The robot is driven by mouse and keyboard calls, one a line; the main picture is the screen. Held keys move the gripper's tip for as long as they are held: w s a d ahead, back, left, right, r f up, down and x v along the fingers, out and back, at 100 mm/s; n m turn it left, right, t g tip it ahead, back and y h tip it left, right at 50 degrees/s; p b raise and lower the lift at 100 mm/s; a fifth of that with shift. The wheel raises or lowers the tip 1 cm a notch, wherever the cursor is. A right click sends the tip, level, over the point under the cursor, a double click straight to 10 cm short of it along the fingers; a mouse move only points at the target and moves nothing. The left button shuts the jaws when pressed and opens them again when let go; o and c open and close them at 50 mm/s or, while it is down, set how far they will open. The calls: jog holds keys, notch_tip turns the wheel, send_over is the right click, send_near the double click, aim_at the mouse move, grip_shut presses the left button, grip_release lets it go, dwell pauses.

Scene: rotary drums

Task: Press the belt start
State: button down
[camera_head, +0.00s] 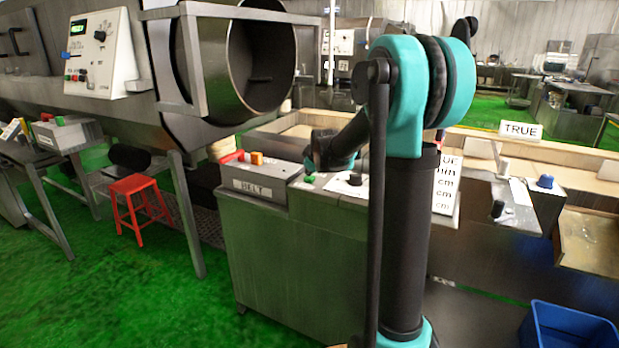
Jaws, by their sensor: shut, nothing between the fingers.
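A grey control box labelled BELT (258,189) sits on a steel cabinet in the middle. On its top are an orange button (257,158) and a red control (232,157). A green button (309,179) shows just right of the box, on the neighbouring panel surface beside a black knob (355,179). I cannot tell whether the green button belongs to the belt controls. My arm rises at centre right and bends down to the left, with its far teal and black links just above and right of the green button. My gripper cannot be made out; the links hide that spot.
The steel cabinet (270,255) stands in front. A large drum mouth (247,60) opens behind it. A red stool (139,205) is at left and a blue crate (568,333) at lower right. A TRUE sign (520,130) and a blue knob (545,181) are right. Green floor at lower left is clear.

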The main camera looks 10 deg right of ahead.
aim_at(310, 178)
jog(key=shift+r, duration=0.8)
jog(key=shift+r, duration=2.55)
jog(key=s+d+f+m+g, duration=0.1)
jog(key=s+f+m, duration=0.2)
jog(key=s+f, duration=0.4)
jog(key=s+d+f+m+g, duration=0.1)
jog(key=s+f, duration=0.7)
jog(key=s, duration=1.2)
jog(key=s+d+f+m+g+h, duration=0.1)
jog(key=s+f+m, duration=0.5)
jog(key=s, duration=0.8)
jog(key=shift+d+f+g, duration=0.55)
jog(key=shift+f+g, duration=0.2)
jog(key=shift+g, duration=0.25)
